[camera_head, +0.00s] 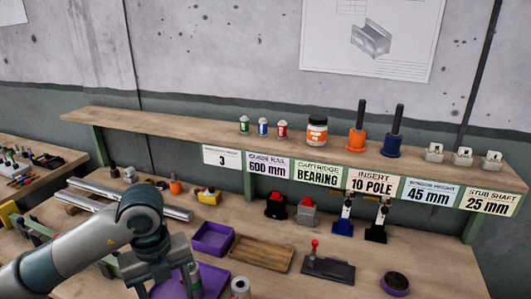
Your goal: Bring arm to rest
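My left arm (95,240) comes in from the lower left and reaches over the workbench (335,278). Its gripper (172,280) points down at the bottom edge of the view. A purple object (212,282) shows right around and behind the gripper. The fingertips are hidden, so I cannot tell whether they are open or hold anything. My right gripper is not in view.
Close to the gripper are a purple tray (212,238), a wooden tray (262,253) and a grey cylinder (240,287). A black fixture with a red knob (327,268) stands further right. Metal rails (130,198) lie at the left. A labelled shelf (210,135) spans the back.

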